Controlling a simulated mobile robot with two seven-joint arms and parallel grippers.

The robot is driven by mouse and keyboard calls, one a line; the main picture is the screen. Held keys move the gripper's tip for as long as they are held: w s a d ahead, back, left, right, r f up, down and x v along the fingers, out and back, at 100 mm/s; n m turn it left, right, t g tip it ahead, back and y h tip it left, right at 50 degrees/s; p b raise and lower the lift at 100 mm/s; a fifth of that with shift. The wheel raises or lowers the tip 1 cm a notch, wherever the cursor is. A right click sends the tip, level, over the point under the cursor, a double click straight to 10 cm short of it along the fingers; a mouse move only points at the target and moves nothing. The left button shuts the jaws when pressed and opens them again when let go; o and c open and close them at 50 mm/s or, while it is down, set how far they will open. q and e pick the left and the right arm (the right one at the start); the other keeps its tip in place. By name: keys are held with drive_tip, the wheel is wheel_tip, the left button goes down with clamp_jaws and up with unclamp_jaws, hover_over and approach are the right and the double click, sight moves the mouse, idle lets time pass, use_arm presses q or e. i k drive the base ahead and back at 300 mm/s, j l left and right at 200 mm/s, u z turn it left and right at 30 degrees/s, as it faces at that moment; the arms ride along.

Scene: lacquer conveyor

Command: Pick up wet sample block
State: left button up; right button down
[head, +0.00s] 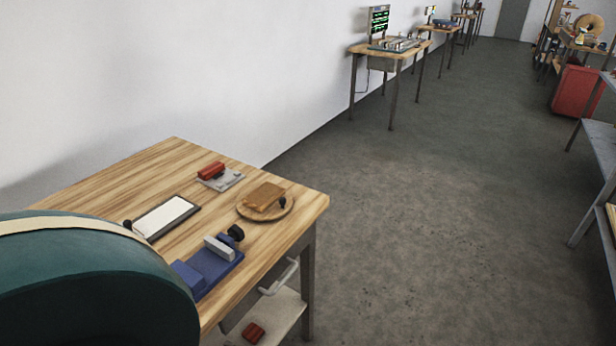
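A glossy red block (211,170) sits on a small grey plate (233,182) near the back edge of the wooden table (110,188). A second red block (253,332) lies on a pale lower shelf (283,310) at the table's right side. A brown block (264,195) rests on a round wooden dish (246,213) near the table's right corner. I cannot tell from looks alone which block is the wet sample. Neither of my grippers shows in the head view.
A white-faced tablet-like panel (168,216) and a blue clamp-like fixture (205,268) occupy the table. A dark teal rounded shape covers the table's lower left. Grey floor (420,240) to the right is open. A metal rack (595,200) stands at far right; other benches line the wall.

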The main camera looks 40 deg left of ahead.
sight(261, 199)
drive_tip(key=i+u, duration=0.2)
drive_tip(key=i, duration=0.3)
drive_tip(key=i+l+u, duration=0.2)
drive_tip(key=i, duration=0.25)
drive_tip(key=i+l+u, duration=0.15)
drive_tip(key=i, duration=0.3)
drive_tip(key=i+l+u, duration=0.15)
drive_tip(key=u, duration=0.25)
drive_tip(key=i+l+u, duration=0.25)
drive_tip(key=u, duration=0.15)
drive_tip(key=i+l+u, duration=0.35)
drive_tip(key=k+j, duration=0.05)
drive_tip(key=k, duration=0.05)
